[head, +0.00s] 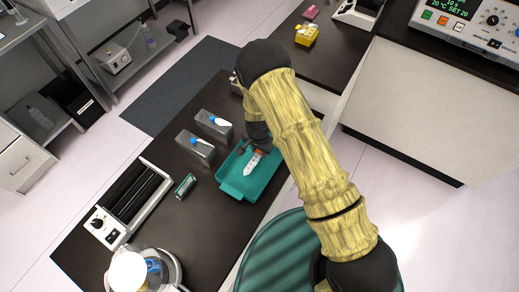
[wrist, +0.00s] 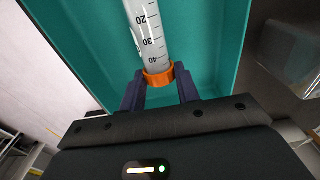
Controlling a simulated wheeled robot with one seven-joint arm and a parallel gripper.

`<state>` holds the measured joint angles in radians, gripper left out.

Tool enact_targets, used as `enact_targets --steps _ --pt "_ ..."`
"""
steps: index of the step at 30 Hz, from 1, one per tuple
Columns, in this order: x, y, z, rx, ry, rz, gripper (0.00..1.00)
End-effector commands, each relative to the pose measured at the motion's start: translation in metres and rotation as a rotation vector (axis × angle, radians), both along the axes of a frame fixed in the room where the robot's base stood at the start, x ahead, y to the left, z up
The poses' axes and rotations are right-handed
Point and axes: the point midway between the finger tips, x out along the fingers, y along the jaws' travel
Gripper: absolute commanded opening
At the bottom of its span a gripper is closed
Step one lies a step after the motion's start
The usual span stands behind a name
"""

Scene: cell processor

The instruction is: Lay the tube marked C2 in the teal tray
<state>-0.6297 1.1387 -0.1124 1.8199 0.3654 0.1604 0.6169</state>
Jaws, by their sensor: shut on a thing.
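A clear graduated tube with an orange cap (wrist: 159,78) is held in my gripper (wrist: 158,90), whose two dark fingers are shut on either side of the cap. No C2 mark is readable on it. In the head view the tube (head: 251,164) is low over the teal tray (head: 236,187), its tip pointing down-left in the picture. I cannot tell whether it touches the tray floor. The tray also fills the background of the wrist view (wrist: 90,50). My gripper (head: 259,150) is partly hidden by my wrist in the head view.
Two grey holders with blue-topped items, one farther (head: 214,126) and one nearer (head: 195,150), stand left of the tray. A small teal-edged item (head: 185,186) and a roller device (head: 128,205) are farther left. A green seat (head: 275,255) stands beside the bench.

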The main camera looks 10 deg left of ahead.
Motion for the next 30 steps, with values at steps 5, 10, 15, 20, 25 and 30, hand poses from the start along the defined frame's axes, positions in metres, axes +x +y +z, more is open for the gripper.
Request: enact_targets --steps 5,10,15,20,25,30 --pt "0.0 0.0 0.0 0.0 0.0 0.0 0.57" --pt "0.0 0.0 0.0 0.0 0.0 0.0 0.57" --pt "0.0 0.0 0.002 0.0 0.0 0.0 0.57" --pt "0.0 0.001 0.013 0.0 -0.001 0.001 0.57" --pt "-0.001 0.001 0.036 0.002 -0.003 0.001 0.57" --pt "-0.003 0.002 0.063 0.002 -0.003 0.001 0.57"
